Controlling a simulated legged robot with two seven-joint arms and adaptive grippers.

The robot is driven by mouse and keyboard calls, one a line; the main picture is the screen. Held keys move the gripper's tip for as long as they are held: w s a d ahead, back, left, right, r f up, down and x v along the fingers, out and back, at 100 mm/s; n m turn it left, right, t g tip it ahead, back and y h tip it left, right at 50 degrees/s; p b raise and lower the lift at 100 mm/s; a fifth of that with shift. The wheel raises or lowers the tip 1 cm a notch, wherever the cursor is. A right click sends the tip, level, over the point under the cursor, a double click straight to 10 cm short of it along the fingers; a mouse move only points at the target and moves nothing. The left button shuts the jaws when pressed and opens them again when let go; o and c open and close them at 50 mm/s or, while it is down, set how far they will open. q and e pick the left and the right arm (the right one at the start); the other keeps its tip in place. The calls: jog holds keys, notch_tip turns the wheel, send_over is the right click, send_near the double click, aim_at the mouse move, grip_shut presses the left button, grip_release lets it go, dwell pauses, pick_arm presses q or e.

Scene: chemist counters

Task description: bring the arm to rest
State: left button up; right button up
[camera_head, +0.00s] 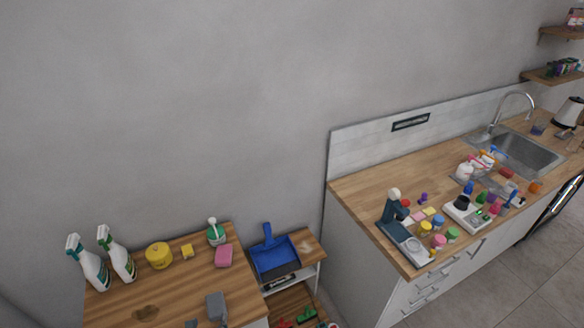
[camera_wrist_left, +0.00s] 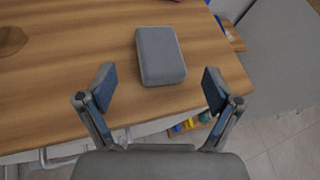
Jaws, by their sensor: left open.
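My left gripper (camera_wrist_left: 158,92) is open in the left wrist view, its two blue-padded fingers spread wide with nothing between them. A grey block (camera_wrist_left: 160,55) lies on the wooden counter just ahead of the fingers, apart from them. The same block (camera_head: 216,307) shows at the bottom of the head view, near the counter's right edge. Only a small blue-grey tip at the bottom edge of the head view may belong to my left gripper. My right gripper is in neither view.
The left counter (camera_head: 180,290) holds spray bottles (camera_head: 121,257), a yellow tub (camera_head: 158,255), a pink sponge (camera_head: 224,256) and a green-topped bottle (camera_head: 216,234). A blue dustpan (camera_head: 272,256) stands on a low shelf. The right counter (camera_head: 365,187) carries many small items and a sink (camera_head: 525,153).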

pick_arm(q)
jog(key=n, duration=0.2)
jog(key=shift+s+a+f+n+g, duration=0.2)
jog(key=shift+f+n+g, duration=0.1)
jog(key=shift+f+g, duration=0.1)
jog(key=shift+s+f+n, duration=0.1)
jog(key=shift+s+n, duration=0.15)
jog(key=shift+n, duration=0.65)
jog(key=s+d+n+g+h, duration=0.1)
jog(key=s+d+n+g, duration=0.3)
jog(key=s+n, duration=0.75)
jog(key=s+d+n+g, duration=0.1)
jog(key=s+n+g, duration=0.5)
jog(key=n, duration=1)
notch_tip(320, 180, down, 26)
jog(key=s+b, duration=0.2)
jog(key=b, duration=0.1)
jog(key=s+a+f+m+g+b, duration=0.1)
jog(key=s+a+f+b, duration=0.1)
jog(key=s+f, duration=1.6)
notch_tip(320, 180, down, 3)
jog(key=shift+s+a+f, duration=0.1)
jog(key=shift+s+a, duration=0.1)
jog(key=shift+a, duration=0.15)
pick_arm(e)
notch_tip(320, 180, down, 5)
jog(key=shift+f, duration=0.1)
